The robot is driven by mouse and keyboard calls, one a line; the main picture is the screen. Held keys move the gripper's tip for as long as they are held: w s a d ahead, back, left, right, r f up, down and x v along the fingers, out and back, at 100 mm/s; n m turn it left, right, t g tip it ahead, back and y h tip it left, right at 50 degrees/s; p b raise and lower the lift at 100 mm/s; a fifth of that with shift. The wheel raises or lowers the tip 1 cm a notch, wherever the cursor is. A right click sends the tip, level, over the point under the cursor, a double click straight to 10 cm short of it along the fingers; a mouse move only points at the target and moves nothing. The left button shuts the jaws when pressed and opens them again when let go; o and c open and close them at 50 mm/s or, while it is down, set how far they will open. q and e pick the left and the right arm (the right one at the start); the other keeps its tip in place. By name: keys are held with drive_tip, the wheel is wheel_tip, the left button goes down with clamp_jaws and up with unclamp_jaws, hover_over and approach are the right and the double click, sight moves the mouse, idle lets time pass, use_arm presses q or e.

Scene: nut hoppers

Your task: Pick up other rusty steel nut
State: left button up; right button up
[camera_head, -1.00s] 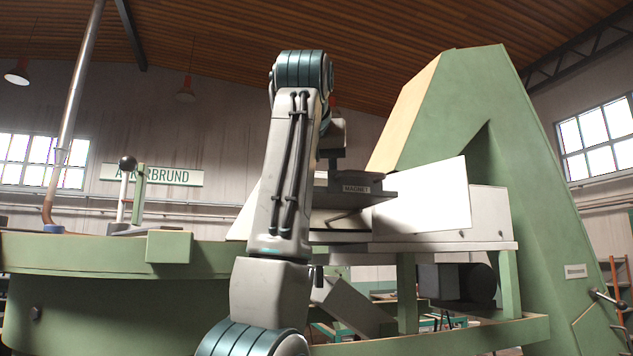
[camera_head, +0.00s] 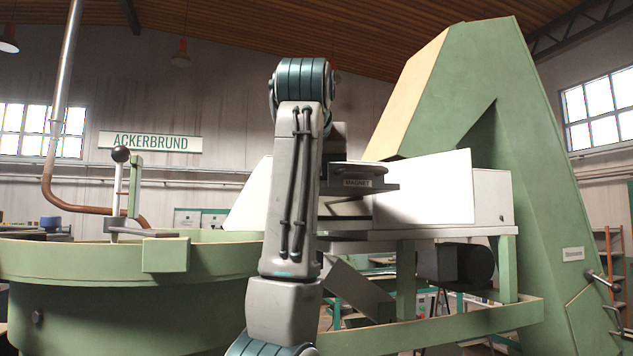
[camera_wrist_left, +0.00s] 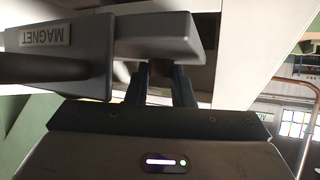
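No rusty steel nut can be made out in either view. The grey magnet block (camera_head: 358,184), labelled MAGNET, sits in front of the white housing in the head view. It also fills the upper left of the left wrist view (camera_wrist_left: 150,38). In the head view my left arm hides the gripper. My right gripper is in neither view.
A round green hopper (camera_head: 80,262) with a lever stands at the left. A tall green machine frame (camera_head: 500,130) rises at the right. A white sloped plate (camera_head: 430,188) lies right behind the magnet. A green rail (camera_head: 440,325) crosses low in front.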

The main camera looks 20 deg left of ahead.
use_arm(q)
clamp_jaws()
drive_tip(key=shift+s, duration=0.1)
drive_tip(key=shift+r, duration=0.1)
